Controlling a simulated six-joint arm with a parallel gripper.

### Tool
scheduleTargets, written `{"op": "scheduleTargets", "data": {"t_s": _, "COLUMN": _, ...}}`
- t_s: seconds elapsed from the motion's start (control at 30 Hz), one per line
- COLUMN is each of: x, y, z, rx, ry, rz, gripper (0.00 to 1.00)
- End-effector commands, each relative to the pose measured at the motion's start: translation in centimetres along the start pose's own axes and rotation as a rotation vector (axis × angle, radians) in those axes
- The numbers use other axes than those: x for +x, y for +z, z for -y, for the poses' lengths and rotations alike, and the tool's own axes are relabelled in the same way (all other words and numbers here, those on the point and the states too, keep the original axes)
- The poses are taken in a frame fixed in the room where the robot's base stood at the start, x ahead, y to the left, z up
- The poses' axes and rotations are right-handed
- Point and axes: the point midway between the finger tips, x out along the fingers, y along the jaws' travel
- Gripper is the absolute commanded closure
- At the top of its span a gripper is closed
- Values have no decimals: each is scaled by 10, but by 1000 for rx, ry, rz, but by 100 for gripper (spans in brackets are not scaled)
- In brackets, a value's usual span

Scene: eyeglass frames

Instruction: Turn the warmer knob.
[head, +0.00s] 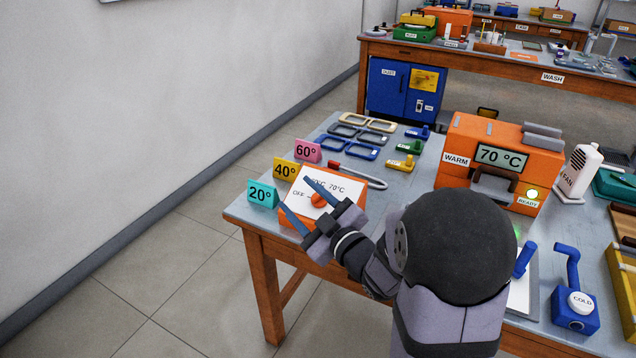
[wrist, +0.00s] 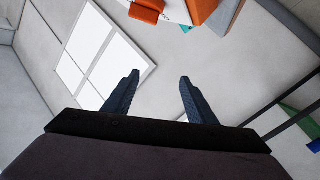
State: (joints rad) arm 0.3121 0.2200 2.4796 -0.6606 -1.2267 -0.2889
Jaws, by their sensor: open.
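The warmer knob (head: 318,200) is a small orange knob on the sloped white dial plate (head: 345,188) of an orange box at the table's left front corner. The plate reads OFF at left and 70°C at upper right; the middle label is partly covered by a finger. My gripper (head: 294,193) is open and empty, its two blue fingers over the box. In the head view the knob shows between the fingers. In the wrist view my gripper (wrist: 159,78) has nothing between its fingertips; an orange part, likely the knob (wrist: 148,8), shows beyond them at the top edge.
The orange warmer (head: 455,135) behind shows 70 °C and a lit READY lamp. Cards for 20° (head: 262,194), 40° (head: 287,171) and 60° (head: 307,150) stand left of the box. Several eyeglass frames (head: 362,152) lie behind. A blue COLD device (head: 575,310) stands at right.

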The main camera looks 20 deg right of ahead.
Motion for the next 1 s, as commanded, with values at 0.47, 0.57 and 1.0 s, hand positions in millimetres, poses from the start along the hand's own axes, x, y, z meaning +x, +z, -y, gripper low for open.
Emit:
{"op": "scheduleTargets", "data": {"t_s": 0.47, "x": -31, "y": 76, "z": -32, "rx": 166, "ry": 74, "rz": 52, "gripper": 49}}
{"op": "scheduleTargets", "data": {"t_s": 0.57, "x": -28, "y": 76, "z": -32, "rx": 165, "ry": 73, "rz": 52, "gripper": 49}}
{"op": "scheduleTargets", "data": {"t_s": 1.0, "x": 22, "y": 78, "z": -35, "rx": 164, "ry": 71, "rz": 50, "gripper": 49}}
